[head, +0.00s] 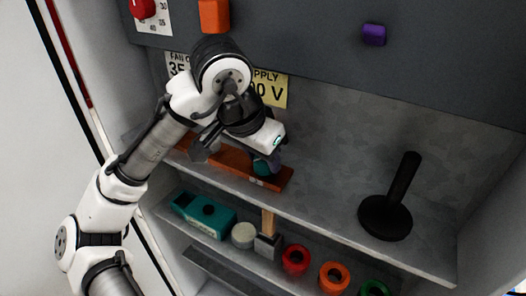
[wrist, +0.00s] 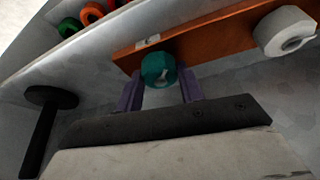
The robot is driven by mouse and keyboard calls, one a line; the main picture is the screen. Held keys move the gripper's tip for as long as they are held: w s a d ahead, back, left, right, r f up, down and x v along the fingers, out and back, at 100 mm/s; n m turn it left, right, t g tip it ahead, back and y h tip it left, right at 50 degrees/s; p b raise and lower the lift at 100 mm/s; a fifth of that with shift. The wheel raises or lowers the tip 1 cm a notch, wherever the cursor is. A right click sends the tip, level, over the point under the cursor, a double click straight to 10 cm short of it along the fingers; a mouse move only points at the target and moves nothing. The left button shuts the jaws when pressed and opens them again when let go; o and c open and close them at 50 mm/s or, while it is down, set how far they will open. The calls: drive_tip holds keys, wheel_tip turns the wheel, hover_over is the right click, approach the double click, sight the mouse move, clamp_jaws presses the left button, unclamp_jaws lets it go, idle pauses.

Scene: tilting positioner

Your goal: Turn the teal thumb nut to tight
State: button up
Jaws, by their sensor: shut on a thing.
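The teal thumb nut (wrist: 158,69) sits at the edge of the orange-brown bar (wrist: 215,40) in the wrist view. It has a white mark on its face, and a small pale label shows on the bar beside it. My gripper (wrist: 160,82) has one purple finger on each side of the nut and is shut on it. In the head view the nut (head: 261,167) is partly hidden by my gripper (head: 268,160), which reaches down over the bar (head: 277,181). I cannot read the label.
A white ring (wrist: 285,32) is at the bar's other end. A black stand with a post (head: 386,215) stands on the shelf at right. The shelf below holds a teal box (head: 204,214), a hammer (head: 268,240) and coloured rings (head: 295,259). A dark panel (head: 300,45) overhangs behind.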

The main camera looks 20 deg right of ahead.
drive_tip(key=m, duration=0.2)
drive_tip(key=m+g, duration=0.1)
drive_tip(key=m, duration=0.1)
drive_tip(key=shift+w+m+g+h, duration=0.2)
drive_tip(key=shift+m+g+h, duration=0.1)
drive_tip(key=shift+h, duration=0.1)
drive_tip(key=shift+w+m+g, duration=0.1)
drive_tip(key=shift+m+g, duration=0.8)
drive_tip(key=shift+m, duration=1.3)
drive_tip(key=o, duration=1)
drive_tip(key=b+v, duration=0.1)
drive_tip(key=v, duration=0.6)
drive_tip(key=shift+r, duration=0.3)
